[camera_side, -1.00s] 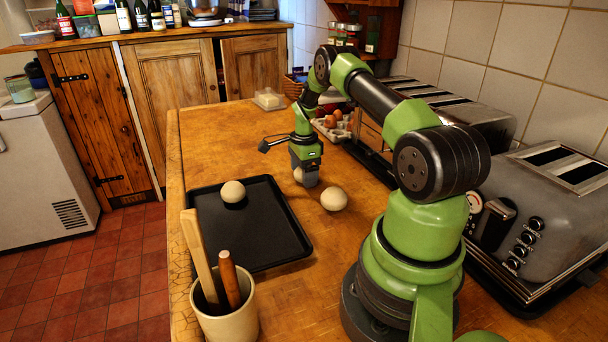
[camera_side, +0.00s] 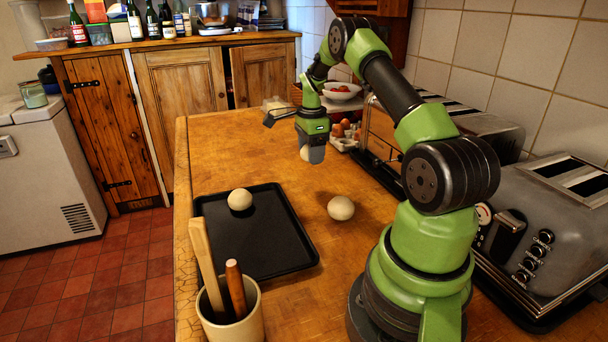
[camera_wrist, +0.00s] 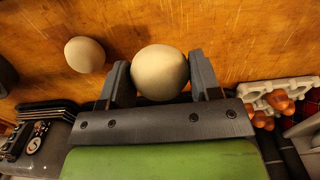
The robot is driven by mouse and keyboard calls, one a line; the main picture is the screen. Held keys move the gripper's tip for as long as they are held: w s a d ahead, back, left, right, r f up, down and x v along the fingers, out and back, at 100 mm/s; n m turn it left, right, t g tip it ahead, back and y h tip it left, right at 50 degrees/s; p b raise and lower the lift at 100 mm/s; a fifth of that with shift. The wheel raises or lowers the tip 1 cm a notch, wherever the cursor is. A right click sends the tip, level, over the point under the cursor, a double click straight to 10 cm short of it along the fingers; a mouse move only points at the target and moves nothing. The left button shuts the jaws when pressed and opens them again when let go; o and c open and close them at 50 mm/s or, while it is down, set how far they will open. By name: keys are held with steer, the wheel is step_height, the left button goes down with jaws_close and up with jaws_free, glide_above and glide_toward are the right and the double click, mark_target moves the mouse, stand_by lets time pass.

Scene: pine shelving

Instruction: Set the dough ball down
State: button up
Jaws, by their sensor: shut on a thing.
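My gripper (camera_side: 312,153) is shut on a pale dough ball (camera_side: 304,154) and holds it above the wooden counter. In the wrist view the held dough ball (camera_wrist: 160,72) sits between the two dark fingers. A second dough ball (camera_side: 341,208) lies on the bare counter, nearer the camera than my gripper; it also shows in the wrist view (camera_wrist: 84,54). A third dough ball (camera_side: 240,199) sits on the black tray (camera_side: 262,245), near its far left part. The gripper partly hides the held ball in the side view.
A crock (camera_side: 247,323) with wooden tools stands at the tray's near corner. Toasters (camera_side: 545,240) line the wall on the right. The counter (camera_side: 225,150) behind the tray is clear, as is most of the tray.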

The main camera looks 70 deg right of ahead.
steer(key=w+a+r+n, duration=0.2)
steer(key=w+a+n, duration=0.3)
steer(key=a, duration=0.6)
steer(key=n, duration=0.4)
glide_above(248, 230)
step_height(248, 230, down, 6)
steer(key=shift+s+r, duration=0.1)
steer(key=shift+r, duration=0.15)
steer(key=shift+f, duration=2.3)
steer(key=shift+f, duration=0.15)
steer(key=o, duration=0.7)
steer(key=shift+c, duration=0.2)
